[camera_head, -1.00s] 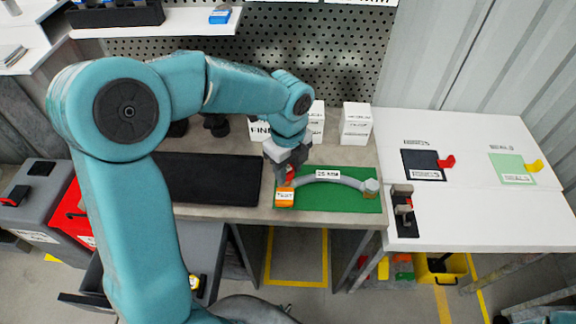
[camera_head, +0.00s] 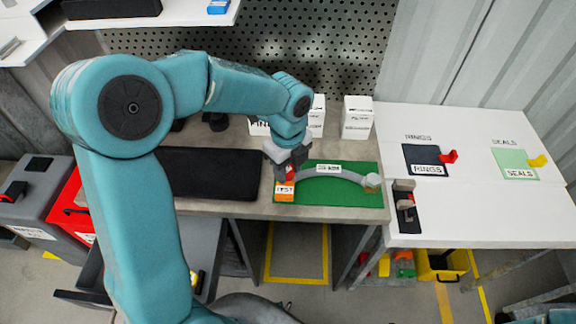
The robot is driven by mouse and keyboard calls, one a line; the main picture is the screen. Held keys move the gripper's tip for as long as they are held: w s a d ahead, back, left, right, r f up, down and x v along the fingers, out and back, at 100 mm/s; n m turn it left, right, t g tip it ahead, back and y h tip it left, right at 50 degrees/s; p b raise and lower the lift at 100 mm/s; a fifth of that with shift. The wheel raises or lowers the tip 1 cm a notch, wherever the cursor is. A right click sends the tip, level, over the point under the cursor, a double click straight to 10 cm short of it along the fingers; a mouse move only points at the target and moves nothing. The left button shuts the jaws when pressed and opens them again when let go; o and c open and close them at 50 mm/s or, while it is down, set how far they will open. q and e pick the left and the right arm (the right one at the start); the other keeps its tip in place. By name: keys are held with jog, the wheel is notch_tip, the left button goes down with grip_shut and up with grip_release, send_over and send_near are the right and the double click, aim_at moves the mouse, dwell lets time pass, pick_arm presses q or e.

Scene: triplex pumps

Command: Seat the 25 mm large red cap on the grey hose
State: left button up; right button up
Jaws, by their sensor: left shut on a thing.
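The grey hose (camera_head: 347,174) lies curved on a green mat (camera_head: 330,196) on the bench, with a white label (camera_head: 328,168) on it. Its right end carries a metal fitting (camera_head: 372,182). A small orange block with a white tag (camera_head: 284,191) is at the hose's left end. My left gripper (camera_head: 287,170) points down over that left end. It is shut on the red cap (camera_head: 291,174), which shows only partly between the fingers. I cannot tell whether the cap touches the hose end. My right gripper is not in view.
A black mat (camera_head: 207,173) lies left of the green mat. White boxes (camera_head: 357,117) stand behind it. A dark clamp-like device (camera_head: 405,205) sits on the right, by the white table (camera_head: 455,218) with rings and seals pads. A pegboard rises at the back.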

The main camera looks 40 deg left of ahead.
aim_at(288, 171)
pick_arm(q)
jog(key=o, duration=1.1)
notch_tip(288, 171, up, 16)
jog(key=p, duration=0.1)
jog(key=shift+r, duration=0.15)
